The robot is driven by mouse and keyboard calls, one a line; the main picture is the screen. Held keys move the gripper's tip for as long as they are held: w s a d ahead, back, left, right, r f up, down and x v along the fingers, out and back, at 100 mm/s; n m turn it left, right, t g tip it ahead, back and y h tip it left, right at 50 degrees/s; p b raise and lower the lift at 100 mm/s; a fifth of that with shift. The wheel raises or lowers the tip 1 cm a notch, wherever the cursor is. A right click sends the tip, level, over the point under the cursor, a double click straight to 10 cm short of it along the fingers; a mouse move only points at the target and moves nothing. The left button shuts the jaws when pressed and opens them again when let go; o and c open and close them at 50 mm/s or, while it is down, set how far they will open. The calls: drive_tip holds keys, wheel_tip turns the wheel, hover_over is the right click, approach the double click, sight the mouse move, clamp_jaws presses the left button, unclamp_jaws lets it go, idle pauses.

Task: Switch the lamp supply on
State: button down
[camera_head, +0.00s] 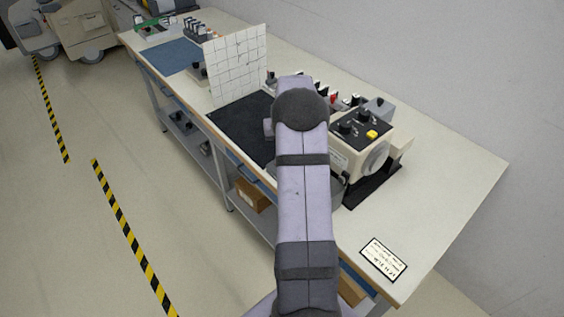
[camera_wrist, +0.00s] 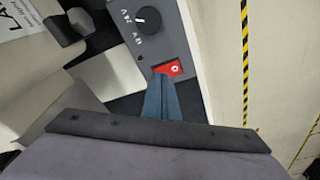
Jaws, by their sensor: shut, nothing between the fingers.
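In the wrist view a grey box (camera_wrist: 182,33), which looks like the lamp supply, has a round black knob (camera_wrist: 148,19) with scale marks and a red switch (camera_wrist: 175,68) with a white mark. My gripper (camera_wrist: 160,80) is shut and empty, its blue-grey fingertips right at the left part of the red switch and partly covering it. I cannot tell whether they touch it or which way the switch is set. In the head view my arm hides the gripper and most of what lies behind it.
The bench (camera_head: 450,190) carries a beige machine (camera_head: 345,160) with a yellow button (camera_head: 372,134) right of my arm.

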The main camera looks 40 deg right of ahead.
drive_tip(key=shift+f, duration=0.25)
drive_tip(key=shift+r, duration=0.1)
wheel_tip(320, 180, up, 7)
drive_tip(key=p, duration=0.5)
idle(0.6)
idle(0.3)
